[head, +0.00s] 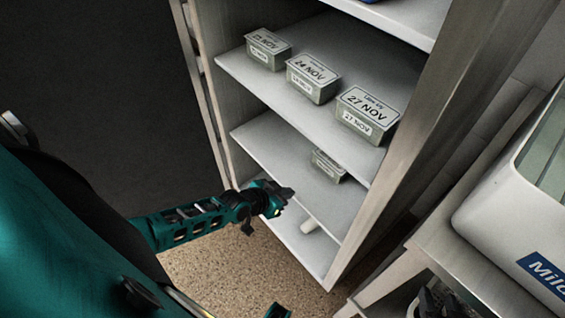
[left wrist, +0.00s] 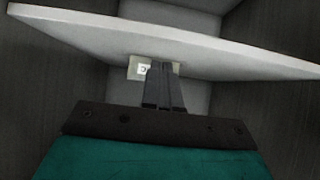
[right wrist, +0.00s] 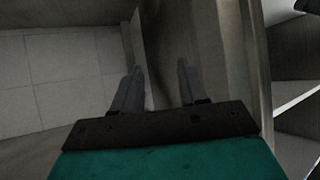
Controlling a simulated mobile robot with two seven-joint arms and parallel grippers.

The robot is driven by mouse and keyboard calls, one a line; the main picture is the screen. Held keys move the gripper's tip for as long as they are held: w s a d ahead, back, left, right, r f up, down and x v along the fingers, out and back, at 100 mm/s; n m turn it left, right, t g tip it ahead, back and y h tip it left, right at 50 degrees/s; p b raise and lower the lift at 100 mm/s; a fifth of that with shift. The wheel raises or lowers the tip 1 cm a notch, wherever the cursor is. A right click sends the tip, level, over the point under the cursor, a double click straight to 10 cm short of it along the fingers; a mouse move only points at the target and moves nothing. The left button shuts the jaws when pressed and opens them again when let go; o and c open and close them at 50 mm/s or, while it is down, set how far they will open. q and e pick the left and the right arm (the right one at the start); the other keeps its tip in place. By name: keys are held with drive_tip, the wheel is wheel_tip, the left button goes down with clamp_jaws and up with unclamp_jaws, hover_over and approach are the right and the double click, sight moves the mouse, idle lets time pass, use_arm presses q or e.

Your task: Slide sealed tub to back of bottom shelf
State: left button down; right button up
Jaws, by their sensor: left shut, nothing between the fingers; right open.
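In the left wrist view a pale tub (left wrist: 136,68) with a white label shows just beyond my left fingertips, below a shelf edge and partly hidden by the fingers. My right gripper (right wrist: 157,82) is open and empty.
Three dated grey-green tubs, one marked 27 NOV (head: 367,115), stand on an upper shelf (head: 240,70). Another tub (head: 328,166) stands on the shelf below (head: 262,135). The cabinet's side post (head: 385,180) and a stand with a white bin (head: 500,215) are on the right.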

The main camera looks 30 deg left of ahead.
use_arm(q)
drive_tip(key=s+a+p, duration=0.2)
drive_tip(key=s, duration=0.5)
drive_tip(key=s+a+r+p, duration=0.1)
drive_tip(key=s+a+p, duration=0.1)
drive_tip(key=s, duration=0.5)
drive_tip(key=shift+a+r+p, duration=0.15)
drive_tip(key=shift+r+p, duration=0.15)
drive_tip(key=shift+p, duration=0.05)
use_arm(e)
drive_tip(key=shift+s+d+r+h, duration=0.15)
drive_tip(key=shift+d+r, duration=0.1)
drive_tip(key=shift+r, duration=0.25)
drive_tip(key=shift+s+d+r+h, duration=0.1)
drive_tip(key=shift+d+r, duration=0.15)
drive_tip(key=shift+r, duration=0.3)
drive_tip(key=shift+s+d+r+h, duration=0.15)
drive_tip(key=shift+d+r, duration=0.1)
drive_tip(key=shift+r, duration=0.25)
